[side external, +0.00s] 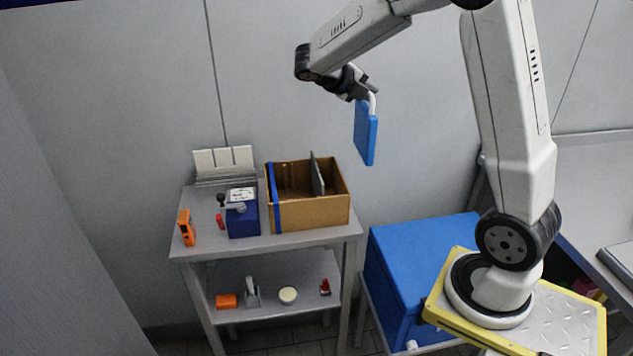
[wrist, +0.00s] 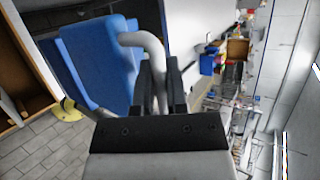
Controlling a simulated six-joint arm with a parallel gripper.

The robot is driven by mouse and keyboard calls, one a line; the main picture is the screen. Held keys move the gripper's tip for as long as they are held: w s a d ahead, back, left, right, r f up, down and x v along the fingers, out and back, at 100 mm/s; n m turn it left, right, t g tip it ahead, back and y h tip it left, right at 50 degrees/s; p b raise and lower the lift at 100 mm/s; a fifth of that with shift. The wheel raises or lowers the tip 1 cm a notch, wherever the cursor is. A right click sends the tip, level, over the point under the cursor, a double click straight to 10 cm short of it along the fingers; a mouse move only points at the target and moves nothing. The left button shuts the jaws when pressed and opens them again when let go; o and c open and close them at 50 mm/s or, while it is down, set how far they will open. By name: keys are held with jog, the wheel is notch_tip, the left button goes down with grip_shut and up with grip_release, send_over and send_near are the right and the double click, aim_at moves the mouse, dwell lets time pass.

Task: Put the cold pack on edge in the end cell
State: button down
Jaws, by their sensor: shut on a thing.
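The cold pack (side external: 365,134) is a flat blue slab with a pale curved handle. My gripper (side external: 366,92) is shut on the handle, and the pack hangs upright below it in the air. In the wrist view the pack (wrist: 97,65) is left of my gripper (wrist: 162,88), whose fingers are closed around the handle. The cardboard box (side external: 312,216) stands open on the metal cart, below and left of the pack. A dark divider (side external: 317,174) stands up in it toward the right. A blue band (side external: 273,198) runs down its left side. The box's floor is mostly hidden.
Left of the box on the cart top (side external: 300,241) are a dark blue case (side external: 243,220), an orange device (side external: 186,227) and a white panel rack (side external: 224,165). A large blue chest (side external: 410,265) stands right of the cart, near my base. Air between pack and box looks clear.

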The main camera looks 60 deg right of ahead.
jog(key=shift+w+a+f, duration=0.75)
jog(key=shift+w+a, duration=1)
jog(key=shift+w, duration=1.95)
notch_tip(320, 180, down, 11)
jog(key=shift+f, duration=2)
jog(key=c, duration=0.7)
grip_release()
jog(key=shift+s, duration=0.1)
jog(key=shift+o, duration=0.2)
